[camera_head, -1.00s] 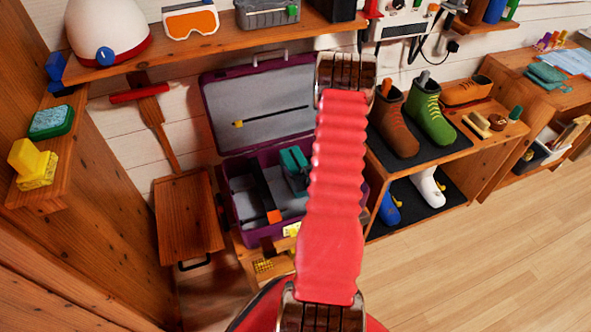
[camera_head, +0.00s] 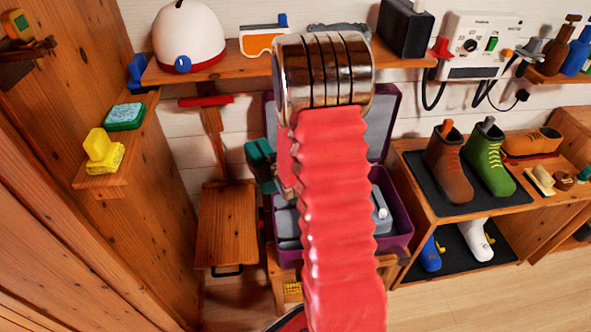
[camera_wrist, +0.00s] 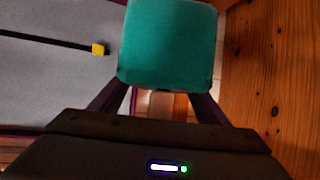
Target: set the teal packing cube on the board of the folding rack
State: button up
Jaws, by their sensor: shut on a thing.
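The teal packing cube (camera_wrist: 170,45) is held up in my gripper (camera_wrist: 160,90), between the two dark fingers. In the head view the cube (camera_head: 262,160) is just left of my red arm, raised in front of the open purple case (camera_head: 402,230). My arm hides most of the gripper and the middle of the case. The case stands on a low wooden stand, which looks like the folding rack (camera_head: 281,272); only part of its front shows beside my arm.
A boot shelf (camera_head: 440,212) stands on the right. A wall shelf (camera_head: 222,72) with a white helmet (camera_head: 188,38) runs above. Floor at the lower right is clear.

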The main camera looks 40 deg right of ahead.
jog(key=w+a+r+n+y, duration=0.1)
jog(key=a+r, duration=0.5)
jog(key=a, duration=0.6)
jog(key=w+a+r+n+y, duration=0.1)
jog(key=a+r, duration=0.5)
jog(key=a, duration=0.6)
jog(key=shift+a+n+y, duration=0.25)
jog(key=shift+n+y, duration=0.15)
jog(key=shift+y, duration=0.1)
jog(key=shift+r, duration=0.1)
